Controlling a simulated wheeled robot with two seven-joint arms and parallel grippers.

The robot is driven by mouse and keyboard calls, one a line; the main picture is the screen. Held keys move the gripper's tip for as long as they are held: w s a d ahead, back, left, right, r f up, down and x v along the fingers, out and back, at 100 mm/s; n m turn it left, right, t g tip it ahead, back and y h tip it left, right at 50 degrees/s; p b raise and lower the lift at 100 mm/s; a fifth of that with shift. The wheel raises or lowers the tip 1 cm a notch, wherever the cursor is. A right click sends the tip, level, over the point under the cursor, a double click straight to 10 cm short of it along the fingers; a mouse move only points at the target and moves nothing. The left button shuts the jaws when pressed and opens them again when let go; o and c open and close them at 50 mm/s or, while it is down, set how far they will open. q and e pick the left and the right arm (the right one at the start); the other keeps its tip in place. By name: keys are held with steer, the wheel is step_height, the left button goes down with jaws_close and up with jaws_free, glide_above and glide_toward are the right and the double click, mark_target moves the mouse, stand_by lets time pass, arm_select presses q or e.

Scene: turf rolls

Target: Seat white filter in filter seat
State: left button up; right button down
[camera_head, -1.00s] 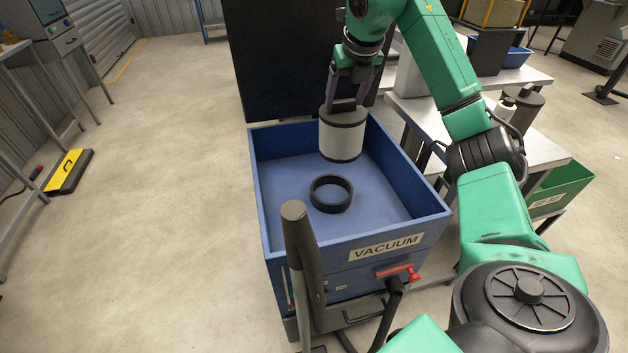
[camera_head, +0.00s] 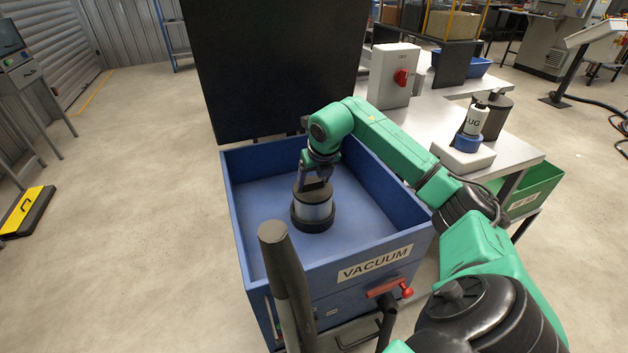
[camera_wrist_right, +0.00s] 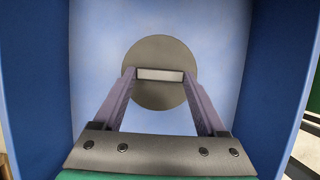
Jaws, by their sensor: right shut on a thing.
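The white filter (camera_head: 314,207), a pale cylinder with a dark grey cap, stands upright inside the blue vacuum bin. Its lower end is at the black ring-shaped filter seat (camera_head: 313,224) on the bin floor and looks to be within the ring; how deep it sits I cannot tell. My right gripper (camera_head: 314,184) points down and is shut on the filter's top. In the right wrist view the fingers (camera_wrist_right: 160,75) grip a pale bar on the round cap (camera_wrist_right: 160,100), which hides the seat. My left gripper is not in view.
The blue bin (camera_head: 232,218) has raised walls around the filter, and its floor is clear on all sides of the seat. A black lid panel (camera_head: 270,65) stands behind it. A dark handle (camera_head: 285,275) rises at the front. A metal bench (camera_head: 425,120) is at right.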

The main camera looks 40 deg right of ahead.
jaws_free()
steer(key=v, duration=1.2)
steer(key=shift+p, duration=0.35)
